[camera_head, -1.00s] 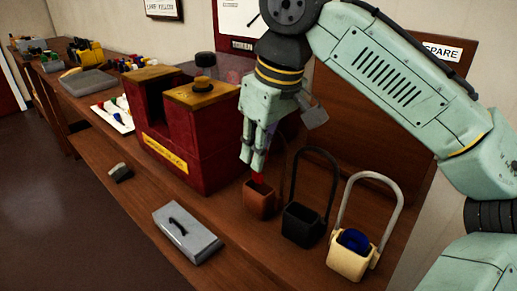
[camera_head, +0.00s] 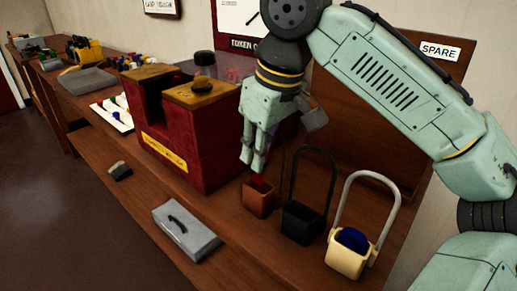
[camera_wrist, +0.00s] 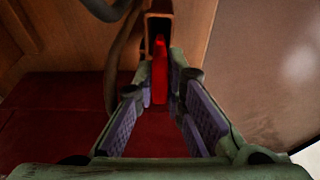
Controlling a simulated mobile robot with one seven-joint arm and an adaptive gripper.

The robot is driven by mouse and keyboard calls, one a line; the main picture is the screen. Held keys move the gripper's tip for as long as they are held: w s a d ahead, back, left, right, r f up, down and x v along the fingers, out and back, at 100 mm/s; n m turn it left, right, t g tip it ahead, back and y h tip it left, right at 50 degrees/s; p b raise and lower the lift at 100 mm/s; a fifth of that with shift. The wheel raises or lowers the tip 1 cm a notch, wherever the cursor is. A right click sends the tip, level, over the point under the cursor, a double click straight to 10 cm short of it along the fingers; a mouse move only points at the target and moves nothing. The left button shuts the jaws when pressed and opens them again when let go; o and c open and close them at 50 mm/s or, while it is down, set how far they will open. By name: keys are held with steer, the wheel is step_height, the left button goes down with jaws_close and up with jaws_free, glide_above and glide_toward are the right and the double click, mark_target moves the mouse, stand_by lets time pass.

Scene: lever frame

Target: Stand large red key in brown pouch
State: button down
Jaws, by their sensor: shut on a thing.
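The brown pouch (camera_head: 257,200) stands on the bench at the left end of a row of three pouches. My gripper (camera_head: 252,163) points down just above it and is shut on the large red key (camera_wrist: 159,72). In the wrist view the key lies between the finger pads (camera_wrist: 157,108), and its far end reaches into the opening of the brown pouch (camera_wrist: 158,21). In the head view only a little red shows at the pouch mouth, below the fingertips. How deep the key sits in the pouch is hidden.
A black pouch (camera_head: 302,228) and a cream pouch (camera_head: 345,262) holding a blue thing (camera_head: 352,239) stand to the right, with tall loops. The red lever frame (camera_head: 203,150) is close on the left. A grey box (camera_head: 186,231) lies in front.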

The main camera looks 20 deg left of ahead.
mark_target(258, 175)
steer(key=shift+d+b+x, duration=0.2)
steer(key=shift+b+x, duration=0.15)
steer(key=shift+x, duration=0.5)
steer(key=shift+d+b+x, duration=0.15)
steer(key=shift+b+x, duration=0.15)
steer(key=shift+x, duration=0.5)
steer(key=shift+s, duration=0.15)
steer(key=c, duration=1.6)
jaws_free()
steer(key=shift+f, duration=0.1)
steer(key=p+v, duration=0.7)
steer(key=shift+d, duration=0.1)
